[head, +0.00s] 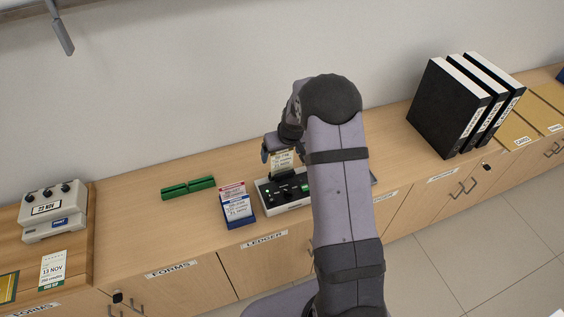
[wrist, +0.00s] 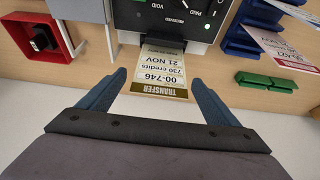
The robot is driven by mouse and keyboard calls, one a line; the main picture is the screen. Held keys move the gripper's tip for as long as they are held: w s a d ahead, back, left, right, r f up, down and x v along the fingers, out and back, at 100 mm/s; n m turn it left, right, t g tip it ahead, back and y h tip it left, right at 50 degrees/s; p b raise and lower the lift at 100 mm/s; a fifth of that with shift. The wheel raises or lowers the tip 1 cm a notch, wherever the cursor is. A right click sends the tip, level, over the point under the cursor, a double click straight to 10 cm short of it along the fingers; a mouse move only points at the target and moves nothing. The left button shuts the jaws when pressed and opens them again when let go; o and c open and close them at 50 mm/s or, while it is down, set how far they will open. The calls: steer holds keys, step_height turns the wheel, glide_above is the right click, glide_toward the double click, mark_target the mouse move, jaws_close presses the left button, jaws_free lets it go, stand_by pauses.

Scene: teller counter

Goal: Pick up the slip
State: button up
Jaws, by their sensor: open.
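A transfer slip (wrist: 160,75) with an olive band stands in a black slot on the dark-topped device (wrist: 150,15). The slip reads 00-746, 730 credits, 21 NOV. In the head view the slip (head: 283,160) shows above the device (head: 263,203), which is partly covered by my arm. My gripper (wrist: 160,84) is open in the wrist view, with one blue finger on each side of the slip's banded end. Both fingers look apart from the slip.
A blue holder with slips (head: 238,210) stands left of the device. A green block (head: 187,188) lies farther left. A white-grey stamp machine (head: 52,210) and another slip (head: 53,269) are at the far left. Black binders (head: 450,110) stand right. A red tray (wrist: 68,30) shows in the wrist view.

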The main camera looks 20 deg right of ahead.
steer(key=shift+f, duration=0.1)
steer(key=c, duration=1.5)
